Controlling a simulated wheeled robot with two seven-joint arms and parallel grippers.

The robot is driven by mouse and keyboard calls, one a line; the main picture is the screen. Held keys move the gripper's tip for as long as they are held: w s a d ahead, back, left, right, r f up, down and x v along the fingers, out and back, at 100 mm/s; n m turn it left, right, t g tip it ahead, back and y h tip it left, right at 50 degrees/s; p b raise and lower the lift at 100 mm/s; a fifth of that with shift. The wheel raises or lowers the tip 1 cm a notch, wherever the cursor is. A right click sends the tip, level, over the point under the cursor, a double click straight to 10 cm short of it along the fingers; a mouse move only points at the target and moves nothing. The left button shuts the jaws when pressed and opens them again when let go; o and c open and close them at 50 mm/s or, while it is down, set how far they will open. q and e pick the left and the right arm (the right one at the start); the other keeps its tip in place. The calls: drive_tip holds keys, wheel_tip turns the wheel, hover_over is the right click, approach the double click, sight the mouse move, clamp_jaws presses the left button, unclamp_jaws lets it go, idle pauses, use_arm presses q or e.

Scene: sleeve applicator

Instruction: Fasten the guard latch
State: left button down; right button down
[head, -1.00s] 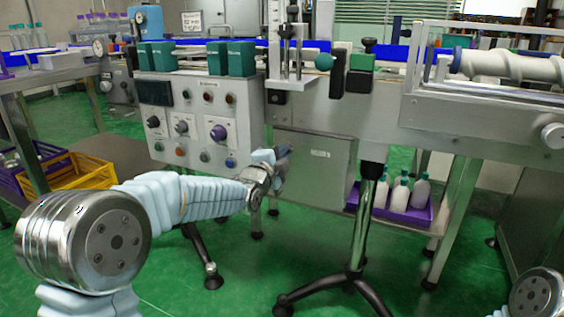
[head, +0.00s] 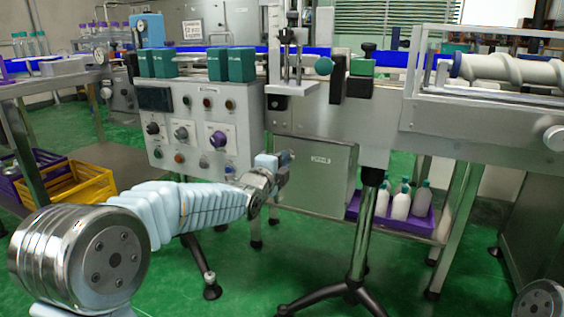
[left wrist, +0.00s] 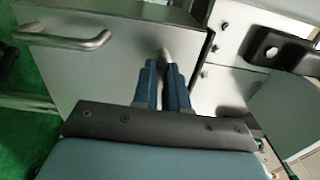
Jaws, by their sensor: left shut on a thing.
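A grey metal guard box (head: 325,177) with a flat front panel hangs under the conveyor in the head view. In the left wrist view the panel (left wrist: 105,70) has a bar handle (left wrist: 62,38) at the left. There my left gripper (left wrist: 165,65) is shut, its blue fingers close together on a small silver latch piece (left wrist: 164,53) near the panel's edge. The fingers hide much of the latch, so I cannot tell whether it is fastened. My right gripper is out of view.
The control box (head: 200,130) with knobs and buttons is just above my left forearm. A stand leg (head: 362,240) is right of the guard box. A purple tray (head: 425,222) with white bottles is farther right. Yellow (head: 80,185) and purple crates stand at the left.

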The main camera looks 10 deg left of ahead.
use_arm(q)
drive_tip(key=c, duration=1.2)
unclamp_jaws()
drive_tip(key=shift+o, duration=0.2)
drive_tip(key=s+a+p, duration=0.1)
drive_tip(key=s+a, duration=0.1)
drive_tip(key=s, duration=1.1)
drive_tip(key=shift+s+a+p, duration=0.2)
drive_tip(key=shift+s+p, duration=0.05)
drive_tip(key=shift+p, duration=0.05)
drive_tip(key=shift+f, duration=0.15)
